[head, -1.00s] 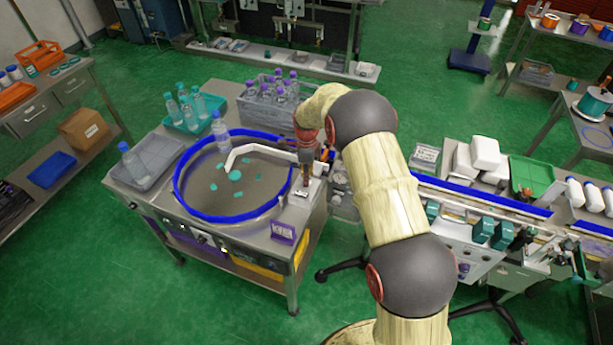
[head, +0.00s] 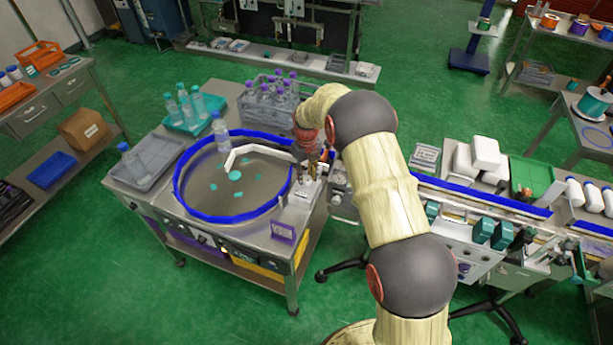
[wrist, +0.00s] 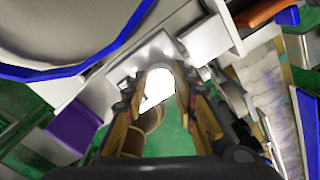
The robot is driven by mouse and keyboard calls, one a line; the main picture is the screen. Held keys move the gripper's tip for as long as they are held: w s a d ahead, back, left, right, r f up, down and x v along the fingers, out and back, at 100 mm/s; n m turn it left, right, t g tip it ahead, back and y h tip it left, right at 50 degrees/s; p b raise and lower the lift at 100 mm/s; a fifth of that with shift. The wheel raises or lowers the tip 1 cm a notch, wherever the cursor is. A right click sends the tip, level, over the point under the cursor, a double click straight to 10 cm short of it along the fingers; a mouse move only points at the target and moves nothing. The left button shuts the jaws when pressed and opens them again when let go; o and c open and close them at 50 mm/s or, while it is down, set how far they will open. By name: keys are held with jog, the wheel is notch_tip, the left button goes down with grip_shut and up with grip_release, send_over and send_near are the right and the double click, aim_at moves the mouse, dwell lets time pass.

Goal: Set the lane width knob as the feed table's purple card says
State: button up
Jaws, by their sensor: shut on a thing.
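The feed table (head: 206,215) carries a round turntable with a blue rim. A purple card (head: 283,232) stands at its front right corner. Its writing is too small to read; in the wrist view it is a purple patch (wrist: 72,128). My gripper (head: 312,172) is over the table's right end, beside the turntable, pointing down. In the wrist view my gripper (wrist: 160,88) has its fingers closed around a bright white, rounded thing (wrist: 157,86), which seems to be the lane width knob. Its pointer and any scale marks cannot be made out.
Clear bottles stand in a grey crate (head: 268,106) behind the turntable and in a teal tray (head: 191,121). One bottle stands at the rim. The conveyor (head: 480,200) is to the right of my arm. Green floor lies open in front.

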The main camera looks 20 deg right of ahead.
aim_at(306, 178)
jog(key=shift+w+r+m, duration=0.1)
jog(key=shift+m, duration=1)
jog(key=o, duration=1.1)
jog(key=shift+o, duration=0.2)
notch_tip(306, 178, up, 12)
